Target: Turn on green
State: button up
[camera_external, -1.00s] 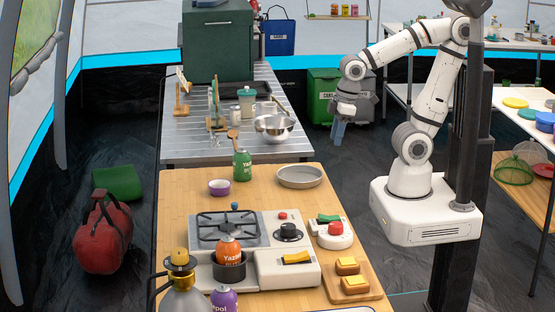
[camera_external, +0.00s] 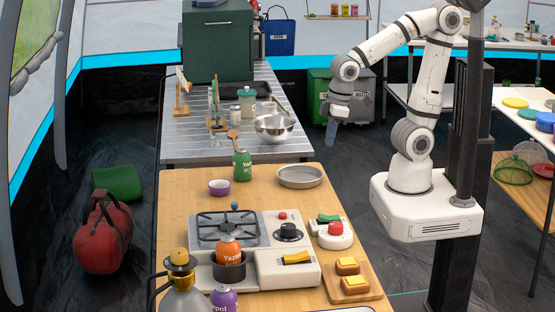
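A green rocker-like part (camera_external: 328,218) sits at the back of a small white unit (camera_external: 340,241) on the right of the wooden table. A round red button (camera_external: 335,229) is in front of it. Whether the green part is on or off cannot be told. My gripper (camera_external: 331,134) hangs in the air beyond the far right corner of the wooden table, well behind the unit and touching nothing. Its bluish-grey fingers point down. They are small and seen edge-on, so their opening cannot be told.
A two-part stove (camera_external: 272,228) with black and yellow controls stands left of the unit. A grey pan (camera_external: 300,176), green bottle (camera_external: 242,166) and purple bowl (camera_external: 219,187) stand behind. Table space between pan and unit is clear.

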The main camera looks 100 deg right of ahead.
jog(key=w+a, duration=0.1)
jog(key=a, duration=0.2)
jog(key=a+p, duration=0.1)
jog(key=a, duration=0.2)
jog(key=w+a+p, duration=0.1)
jog(key=a, duration=0.1)
jog(key=shift+w+a+r, duration=0.3)
jog(key=shift+a+r, duration=0.05)
jog(key=shift+a, duration=0.05)
grip_shut()
jog(key=p, duration=0.2)
send_over(322, 216)
jog(key=s, duration=0.3)
jog(key=shift+w+f, duration=0.1)
jog(key=shift+f, duration=0.3)
jog(key=shift+f, duration=0.1)
jog(key=f, duration=0.4)
jog(key=w+f, duration=0.1)
jog(key=f, duration=0.4)
jog(key=w+f, duration=0.1)
jog(key=f, duration=0.3)
jog(key=shift+w+f, duration=0.1)
jog(key=shift+f, duration=0.25)
